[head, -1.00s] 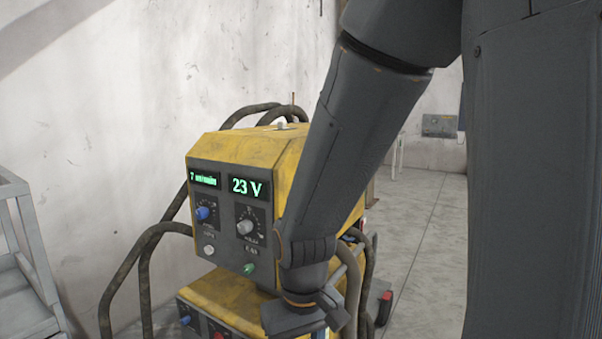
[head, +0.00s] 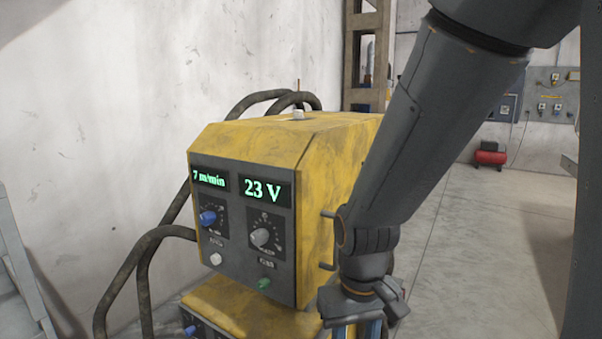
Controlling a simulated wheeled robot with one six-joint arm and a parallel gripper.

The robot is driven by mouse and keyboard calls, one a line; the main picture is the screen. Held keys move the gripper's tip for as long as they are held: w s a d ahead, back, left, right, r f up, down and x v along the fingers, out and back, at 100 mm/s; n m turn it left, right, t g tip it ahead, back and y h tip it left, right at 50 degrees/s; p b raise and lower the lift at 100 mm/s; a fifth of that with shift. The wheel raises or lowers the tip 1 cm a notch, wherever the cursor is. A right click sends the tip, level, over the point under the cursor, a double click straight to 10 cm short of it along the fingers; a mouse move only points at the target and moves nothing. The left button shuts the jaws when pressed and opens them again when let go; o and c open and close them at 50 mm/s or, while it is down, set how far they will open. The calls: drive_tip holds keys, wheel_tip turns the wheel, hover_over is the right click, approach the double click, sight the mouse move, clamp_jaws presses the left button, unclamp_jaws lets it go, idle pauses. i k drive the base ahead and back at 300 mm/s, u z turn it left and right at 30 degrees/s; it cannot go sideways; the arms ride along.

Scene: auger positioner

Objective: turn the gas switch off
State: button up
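The yellow welding power unit (head: 290,140) stands at the centre with its dark control panel (head: 230,190) facing me. A small green switch (head: 264,284) sits low on the panel's right side, under a label that read GAS in the earlier frame. Whether it is on or off I cannot tell. A white button (head: 216,259) is to its left, under its own label. My wrist (head: 362,295) is right of the panel, near the unit's right side in the picture. My gripper's fingers are below the picture's edge, so their state is hidden.
A blue knob (head: 208,217) and a grey knob (head: 261,237) sit above, under displays reading 7 m/min and 23 V. A second yellow box (head: 245,306) is below. Dark hoses (head: 146,270) loop at left. A grey metal frame (head: 20,265) stands far left.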

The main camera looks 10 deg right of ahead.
sight(263, 283)
drive_tip(key=z, duration=1.7)
drive_tip(key=k, duration=1.15)
drive_tip(key=u, duration=1.4)
